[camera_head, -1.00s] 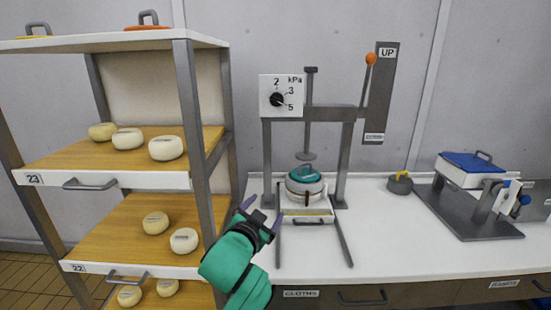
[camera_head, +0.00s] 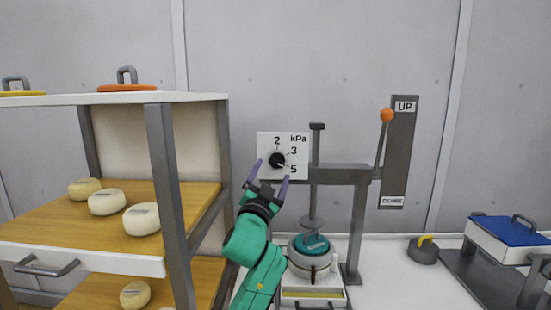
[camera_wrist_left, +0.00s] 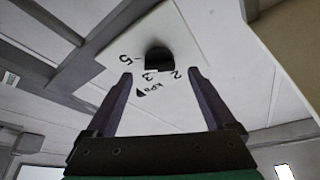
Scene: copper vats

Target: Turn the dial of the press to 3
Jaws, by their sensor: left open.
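The press dial is a black knob (camera_head: 277,160) on a white plate (camera_head: 299,174) marked 2, 3, 5 and kPa, fixed to the grey press frame (camera_head: 338,174). Its white mark seems to point toward 5. My left gripper (camera_head: 271,173) is open just below and in front of the knob, with a purple finger toward each side. In the left wrist view the knob (camera_wrist_left: 159,58) lies beyond and between the fingertips (camera_wrist_left: 160,75), apart from them as far as I can tell. My right gripper is out of view.
A lever with an orange ball (camera_head: 387,115) stands right of the dial by the UP sign. A teal-lidded mould (camera_head: 311,246) sits under the press plunger. A shelf rack with cheeses (camera_head: 142,219) stands close on the left. A dark weight (camera_head: 424,250) is on the counter at right.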

